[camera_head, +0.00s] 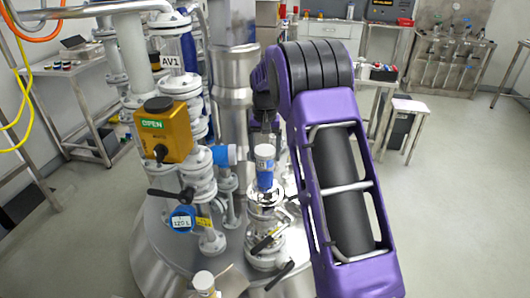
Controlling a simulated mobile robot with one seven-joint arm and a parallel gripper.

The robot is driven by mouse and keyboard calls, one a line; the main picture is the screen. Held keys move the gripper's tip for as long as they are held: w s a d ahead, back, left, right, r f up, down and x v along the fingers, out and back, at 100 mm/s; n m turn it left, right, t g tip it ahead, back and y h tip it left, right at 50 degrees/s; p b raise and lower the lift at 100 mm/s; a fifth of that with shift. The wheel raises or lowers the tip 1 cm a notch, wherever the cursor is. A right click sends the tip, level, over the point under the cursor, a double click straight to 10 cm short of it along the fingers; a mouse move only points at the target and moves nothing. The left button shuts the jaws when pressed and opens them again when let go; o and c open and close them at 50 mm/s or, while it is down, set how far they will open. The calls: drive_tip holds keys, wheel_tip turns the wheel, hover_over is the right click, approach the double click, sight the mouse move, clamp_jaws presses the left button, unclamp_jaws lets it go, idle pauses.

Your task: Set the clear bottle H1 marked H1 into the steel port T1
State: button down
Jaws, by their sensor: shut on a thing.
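A small bottle (264,172) with a pale upper part and a blue lower part is upright at the middle of the camera_head view. No mark on it can be read, so I cannot confirm that it is H1. My gripper (264,140) is dark, comes down from above and behind, and is shut on the bottle; its fingertips are mostly hidden. A round steel port (266,197) on top of a flanged valve stack is directly below the bottle. The bottle's foot overlaps the port's rim in this view. I cannot tell whether it is inside or just above.
An orange actuator box (163,130) marked OPEN and white pipework stand close to the left. Valve handles (267,242) stick out below the port. A pale-capped fitting (204,282) is at the front on the steel vessel lid (165,255). The floor on the right is clear.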

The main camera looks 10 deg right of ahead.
drive_tip(key=shift+f, duration=0.25)
drive_tip(key=shift+f+b, duration=0.75)
drive_tip(key=shift+f, duration=1.35)
idle(1.5)
unclamp_jaws()
wheel_tip(320, 180, up, 18)
drive_tip(key=p, duration=0.1)
drive_tip(key=shift+f, duration=0.25)
idle(0.5)
